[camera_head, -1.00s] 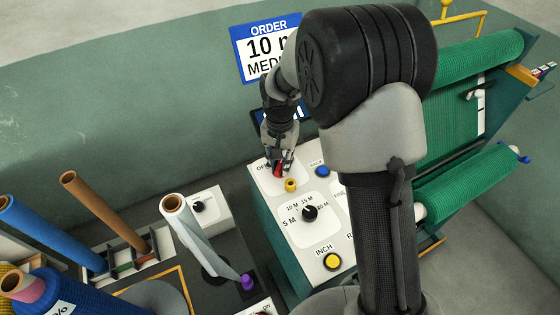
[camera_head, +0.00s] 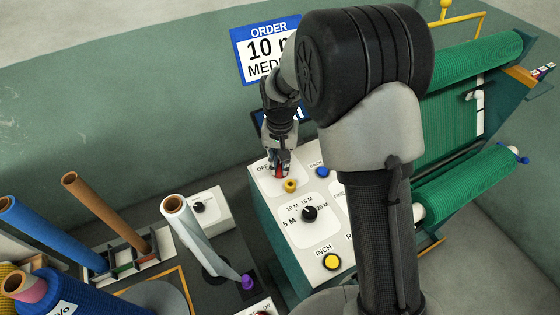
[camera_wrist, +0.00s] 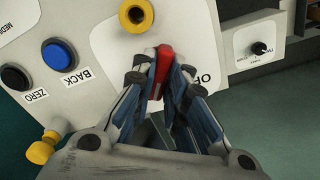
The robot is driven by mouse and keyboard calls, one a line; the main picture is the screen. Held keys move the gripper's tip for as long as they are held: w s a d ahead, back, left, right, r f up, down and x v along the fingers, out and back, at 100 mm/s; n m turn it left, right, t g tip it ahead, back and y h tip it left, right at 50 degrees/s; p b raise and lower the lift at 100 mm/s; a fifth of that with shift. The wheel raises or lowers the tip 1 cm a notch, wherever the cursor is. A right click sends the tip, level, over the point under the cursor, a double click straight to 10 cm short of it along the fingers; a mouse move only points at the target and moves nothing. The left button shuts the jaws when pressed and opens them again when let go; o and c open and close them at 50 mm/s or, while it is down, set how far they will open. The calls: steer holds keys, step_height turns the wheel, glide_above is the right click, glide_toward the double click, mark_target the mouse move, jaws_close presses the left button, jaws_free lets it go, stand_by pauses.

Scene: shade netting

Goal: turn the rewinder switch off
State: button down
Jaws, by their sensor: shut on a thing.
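The rewinder switch has a red handle (camera_wrist: 163,63) on a pale plate of the white control panel (camera_head: 282,233). My gripper (camera_head: 279,171) reaches down to it from above. In the wrist view my gripper (camera_wrist: 164,76) has its two fingers closed on both sides of the red handle. The OFF label (camera_wrist: 206,80) lies just beside the handle and is partly covered by a finger. The fingers hide much of the switch, so I cannot tell exactly where the handle points. Any ON label is hidden.
A yellow round part (camera_wrist: 136,14) sits close to the handle. A blue BACK button (camera_wrist: 58,54), a black ZERO button (camera_wrist: 15,77), a black length dial (camera_head: 310,213) and a yellow INCH button (camera_head: 332,262) share the panel. Upright rolls (camera_head: 186,230) stand at left.

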mark_target(280, 165)
steer(key=n, duration=0.3)
steer(key=shift+n+p, duration=0.3)
steer(key=shift+p, duration=0.1)
steer(key=n, duration=0.4)
steer(key=shift+n+p, duration=0.3)
steer(key=shift+p, duration=0.1)
steer(key=n, duration=0.3)
steer(key=shift+n, duration=0.3)
steer(key=shift+n+p, duration=0.4)
steer(key=shift+n, duration=1.5)
steer(key=c, duration=1.6)
jaws_free()
step_height(280, 165, up, 12)
